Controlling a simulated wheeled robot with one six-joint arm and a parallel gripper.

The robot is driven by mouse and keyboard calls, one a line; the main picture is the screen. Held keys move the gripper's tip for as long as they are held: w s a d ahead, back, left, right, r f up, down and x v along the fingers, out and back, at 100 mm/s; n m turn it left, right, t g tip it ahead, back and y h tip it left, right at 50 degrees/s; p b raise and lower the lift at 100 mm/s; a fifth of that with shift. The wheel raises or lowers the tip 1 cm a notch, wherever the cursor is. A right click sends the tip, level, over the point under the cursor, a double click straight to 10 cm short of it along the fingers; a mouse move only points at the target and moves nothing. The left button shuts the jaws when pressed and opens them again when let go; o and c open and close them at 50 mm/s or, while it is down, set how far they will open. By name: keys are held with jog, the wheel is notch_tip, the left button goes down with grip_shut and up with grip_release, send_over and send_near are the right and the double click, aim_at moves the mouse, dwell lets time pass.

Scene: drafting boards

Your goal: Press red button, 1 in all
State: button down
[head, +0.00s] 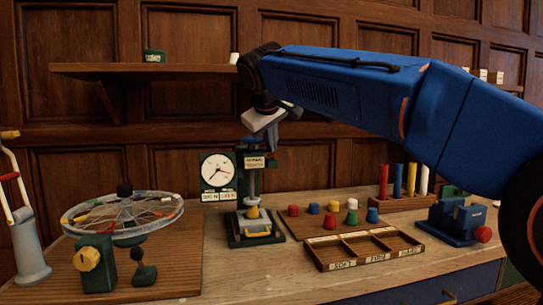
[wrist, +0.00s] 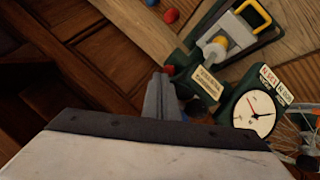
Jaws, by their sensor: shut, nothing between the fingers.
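A green press-like machine (head: 255,228) with a yellow-capped plunger stands on the bench in the head view. A cream sign (head: 257,160) is at its top. In the wrist view, a red button (wrist: 168,70) shows beside that sign (wrist: 207,82), partly hidden by my fingertips. My gripper (head: 272,142) is above the machine's top, pointing down, and is shut and empty. In the wrist view my gripper (wrist: 160,78) has its fingertips right at the red button; I cannot tell whether they touch it.
A round dial (head: 217,171) stands left of the machine. A spoked wheel (head: 122,214) is further left. Coloured caps (head: 331,206) sit on a board to the right, behind a divided wooden tray (head: 365,248). A blue vise (head: 452,221) is at the right. A shelf (head: 150,69) runs along the wall.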

aim_at(271, 161)
jog(key=shift+f, duration=0.7)
jog(key=shift+r, duration=0.15)
dwell(0.4)
jog(key=shift+w+a+r, duration=0.15)
jog(key=shift+r, duration=1.1)
jog(key=shift+r, duration=2.5)
